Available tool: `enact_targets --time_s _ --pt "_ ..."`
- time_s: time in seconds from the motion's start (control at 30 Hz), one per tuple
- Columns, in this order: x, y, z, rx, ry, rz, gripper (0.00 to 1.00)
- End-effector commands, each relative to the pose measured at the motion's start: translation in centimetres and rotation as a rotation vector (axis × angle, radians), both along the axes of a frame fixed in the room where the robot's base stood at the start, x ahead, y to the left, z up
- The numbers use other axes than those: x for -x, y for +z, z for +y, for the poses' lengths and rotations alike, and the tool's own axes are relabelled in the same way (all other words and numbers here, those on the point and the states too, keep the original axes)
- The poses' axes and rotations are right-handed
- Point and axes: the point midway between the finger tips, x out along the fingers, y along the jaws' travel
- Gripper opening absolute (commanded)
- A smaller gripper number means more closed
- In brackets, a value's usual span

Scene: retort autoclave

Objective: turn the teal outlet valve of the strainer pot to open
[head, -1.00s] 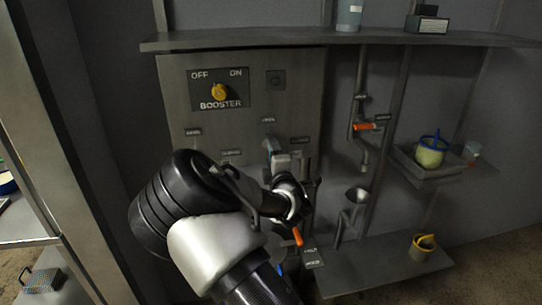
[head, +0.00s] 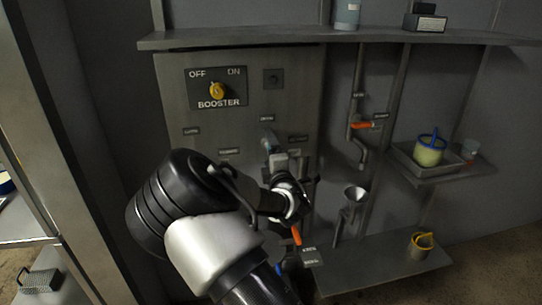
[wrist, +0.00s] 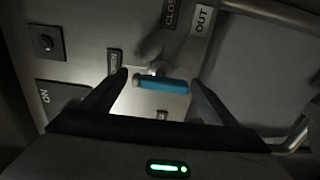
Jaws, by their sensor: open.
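A teal valve handle (wrist: 163,85) shows in the wrist view as a short bar lying nearly level in the picture, on a pale fitting at its left end. My gripper (wrist: 158,79) is open, with one dark finger on each side of the handle and gaps showing at both ends. In the head view my gripper (head: 276,160) is up against the grey panel and hides most of the valve area. A sign reading OUT (wrist: 202,19) is above the handle in the wrist view, beside a partly cut-off CLOS label. I cannot make out the strainer pot's body.
The grey panel carries a yellow BOOSTER knob (head: 217,91) at upper left. Orange-handled valves sit at right (head: 361,125) and below my gripper (head: 296,235). A funnel (head: 355,194), a tray (head: 399,153) with a blue-rimmed pot, and a yellow cup (head: 422,243) are to the right.

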Motion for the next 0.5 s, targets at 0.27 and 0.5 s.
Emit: enact_targets --time_s 0.27,0.5 --pt "3.5 0.1 -0.9 0.0 0.0 0.002 0.81" --pt "9.3 0.0 -2.6 0.0 -0.001 0.003 0.81"
